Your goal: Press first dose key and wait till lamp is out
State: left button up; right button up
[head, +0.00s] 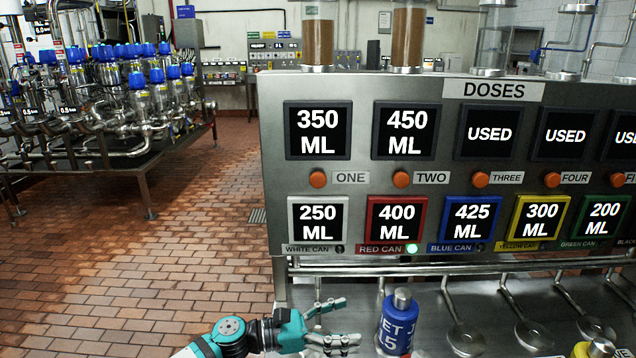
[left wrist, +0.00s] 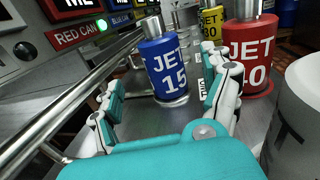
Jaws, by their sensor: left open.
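The doses panel (head: 370,87) stands ahead with orange dose keys in a row. The first key (head: 317,179), labelled ONE, sits under a display (head: 318,131) reading 350 ML. The second key (head: 401,179) is under 450 ML; keys three and four are under USED. A green lamp (head: 411,249) is lit beside the RED CAN label, and it also shows in the left wrist view (left wrist: 102,25). My left gripper (head: 341,322) is open, below the panel and well apart from the first key. It also shows in the left wrist view (left wrist: 160,105). My right gripper is not seen.
A blue can (head: 394,325) marked JET 15 stands just right of my left gripper. A red can (left wrist: 248,48) and a yellow can (left wrist: 212,22) stand beyond it. A metal rail (head: 450,268) runs along the panel's lower front. Blue-capped valves (head: 140,85) stand far left.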

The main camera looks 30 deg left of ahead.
pick_arm(q)
grip_shut()
dwell(0.3)
dwell(1.2)
